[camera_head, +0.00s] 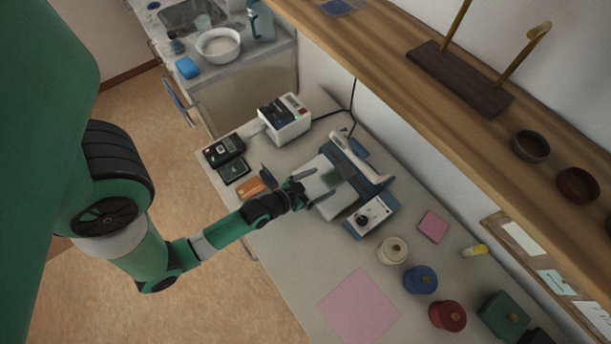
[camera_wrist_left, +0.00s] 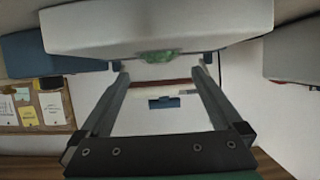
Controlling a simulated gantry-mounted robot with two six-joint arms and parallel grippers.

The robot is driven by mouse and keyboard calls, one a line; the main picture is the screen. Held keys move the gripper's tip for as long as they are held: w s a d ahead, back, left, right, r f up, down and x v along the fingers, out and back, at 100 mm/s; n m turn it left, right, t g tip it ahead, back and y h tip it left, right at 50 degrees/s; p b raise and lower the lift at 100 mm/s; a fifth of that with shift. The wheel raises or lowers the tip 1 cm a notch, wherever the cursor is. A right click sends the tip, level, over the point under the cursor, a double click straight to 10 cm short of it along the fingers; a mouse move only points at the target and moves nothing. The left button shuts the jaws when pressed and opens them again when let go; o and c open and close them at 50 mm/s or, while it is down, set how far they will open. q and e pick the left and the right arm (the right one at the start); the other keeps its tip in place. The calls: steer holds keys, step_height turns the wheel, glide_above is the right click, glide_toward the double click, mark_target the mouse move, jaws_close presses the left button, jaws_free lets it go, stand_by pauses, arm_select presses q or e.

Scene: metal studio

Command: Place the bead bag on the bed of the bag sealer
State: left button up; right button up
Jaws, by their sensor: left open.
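The bag sealer (camera_head: 368,172), white and blue with a raised arm and a control box with a knob, stands on the counter. Its pale bed (camera_head: 322,175) faces my left gripper. My left gripper (camera_head: 316,187) is open, its two fingers reaching over the bed. In the left wrist view, a small green lump (camera_wrist_left: 158,57), which looks like the bead bag, shows at the edge of a large pale part of the sealer (camera_wrist_left: 150,25). It lies between and beyond the open fingertips (camera_wrist_left: 160,74), not gripped. The bag is not clear in the head view. My right gripper is not in view.
A white label printer (camera_head: 285,118), a card reader (camera_head: 224,150) and an orange card (camera_head: 250,188) are left of the sealer. A pink mat (camera_head: 358,305) and lidded jars (camera_head: 421,279) are in front and right. A wooden shelf (camera_head: 440,110) overhangs the back.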

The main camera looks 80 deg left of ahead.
arm_select(q)
steer(key=v, duration=0.8)
steer(key=shift+r, duration=0.1)
